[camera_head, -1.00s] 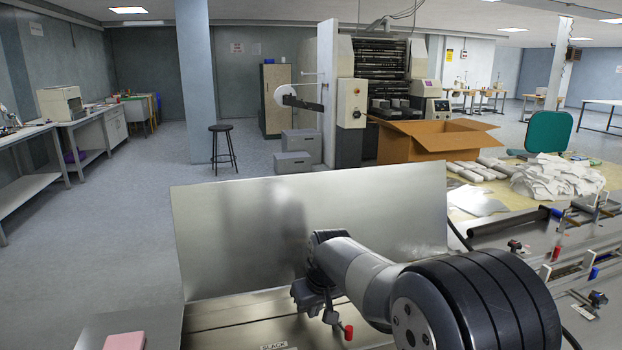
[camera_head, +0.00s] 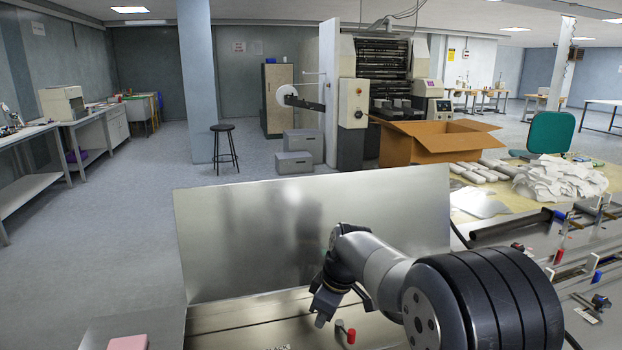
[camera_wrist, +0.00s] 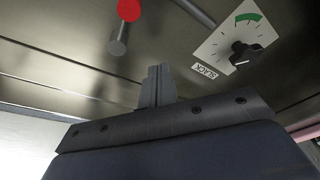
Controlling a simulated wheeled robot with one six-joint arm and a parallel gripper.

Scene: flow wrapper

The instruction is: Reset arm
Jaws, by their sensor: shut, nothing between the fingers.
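My gripper (camera_head: 321,318) hangs over the metal machine bed, in front of the upright shiny metal panel (camera_head: 250,240). In the wrist view its two fingers (camera_wrist: 157,82) are together with nothing between them. A red-tipped peg (camera_head: 350,335) stands just right of the gripper; it also shows in the wrist view (camera_wrist: 129,10). A dial plate with a black knob (camera_wrist: 243,54) and a green arc shows at the upper right of the wrist view. A label reading SLACK (camera_wrist: 206,66) is beside it. The gripper touches neither peg nor knob, as far as I can see.
A pink block (camera_head: 128,342) lies at the lower left. On the right are an open cardboard box (camera_head: 430,140), white wrapped packs (camera_head: 480,170), a pile of white wrappers (camera_head: 560,178) and machine rails (camera_head: 510,226). The floor at left is clear.

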